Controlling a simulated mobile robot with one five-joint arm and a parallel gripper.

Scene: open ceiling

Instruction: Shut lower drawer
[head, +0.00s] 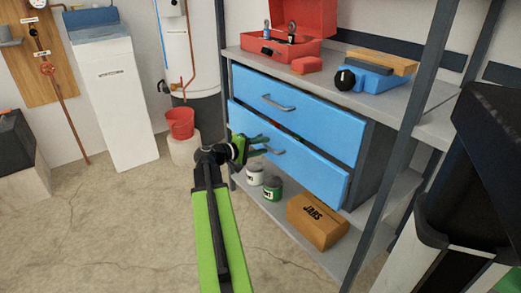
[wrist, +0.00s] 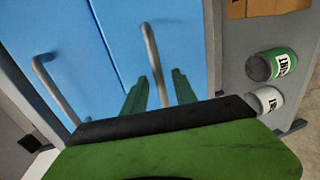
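The blue lower drawer (head: 300,170) sits under the blue upper drawer (head: 315,115) in a shelf unit. It stands out a little, and a narrow gap above its front shows small coloured contents. Its grey bar handle (head: 272,148) is beside my gripper (head: 258,145). In the wrist view, the lower drawer's handle (wrist: 152,55) lies between the two green fingers of my gripper (wrist: 161,85). The fingers are apart, with space on both sides of the handle. Whether they touch the drawer front is hard to tell.
Paint cans (head: 272,190) and a brown JARS box (head: 318,220) stand on the shelf below the drawer. A red toolbox (head: 290,30) is on top. A black bin (head: 480,180) stands at right. A red bucket (head: 180,122) is at left. The floor (head: 110,225) at left is clear.

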